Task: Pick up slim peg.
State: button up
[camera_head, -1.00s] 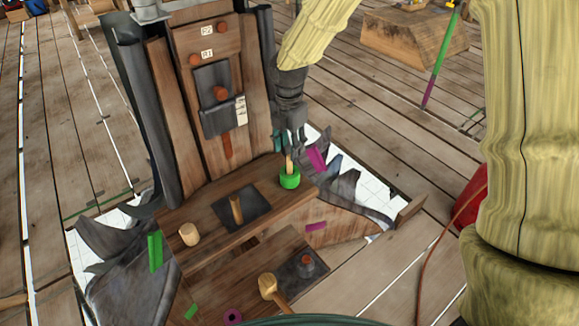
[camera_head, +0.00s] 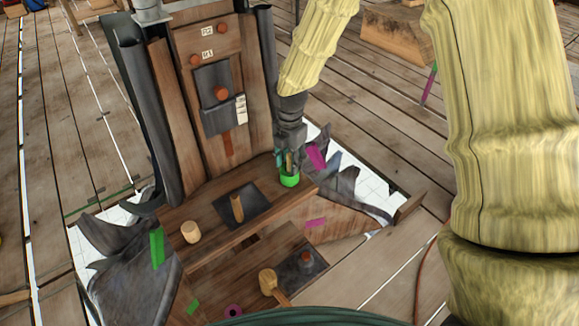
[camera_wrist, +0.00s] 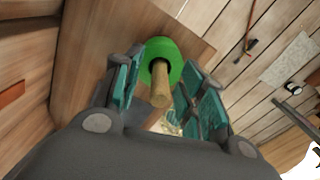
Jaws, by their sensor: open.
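A slim wooden peg (camera_wrist: 160,92) stands in a round green holder (camera_head: 289,180) at the right end of the wooden ledge. The green holder (camera_wrist: 161,52) is also in the wrist view, with the peg rising from its dark opening. My gripper (camera_head: 287,163) is over the holder, its teal fingers on either side of the peg. In the wrist view my gripper (camera_wrist: 163,87) is open, with the peg between the fingers and gaps showing on both sides. In the head view the fingers hide much of the peg.
Another wooden peg (camera_head: 237,208) stands on a dark plate on the ledge, left of the holder. A short pale cylinder (camera_head: 191,232) is farther left. A mallet (camera_head: 268,281) lies on the lower board. A tall wooden panel (camera_head: 203,100) rises behind the ledge.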

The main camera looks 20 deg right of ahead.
grip_shut()
